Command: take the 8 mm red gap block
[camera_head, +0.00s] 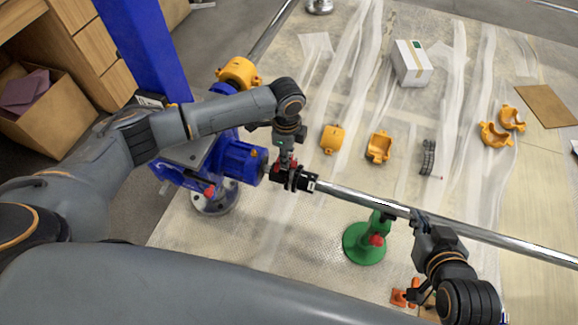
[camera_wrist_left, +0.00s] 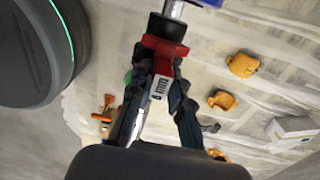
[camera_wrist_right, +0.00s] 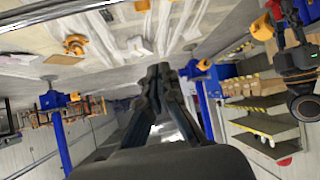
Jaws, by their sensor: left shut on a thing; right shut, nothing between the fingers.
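My left gripper (camera_head: 286,170) is shut on the red gap block (camera_head: 279,166), at the gap between the blue machine (camera_head: 238,162) and the black-collared end of the steel pipe (camera_head: 350,194). In the left wrist view the red block (camera_wrist_left: 163,50) shows beyond the fingers of my left gripper (camera_wrist_left: 160,75), in line with the black collar (camera_wrist_left: 167,27). A white label with small print shows between the fingers; I cannot read it surely. Fingers hide part of the block. My right gripper (camera_head: 418,222) is shut and empty beside the pipe. It also shows in the right wrist view (camera_wrist_right: 160,75).
A green screw jack (camera_head: 362,244) with a red knob stands near the pipe. Orange parts (camera_head: 405,294) lie by my right arm. Several yellow-orange clamp halves (camera_head: 379,147), a dark curved piece (camera_head: 428,157) and a white box (camera_head: 411,63) lie beyond the pipe, with free floor between them.

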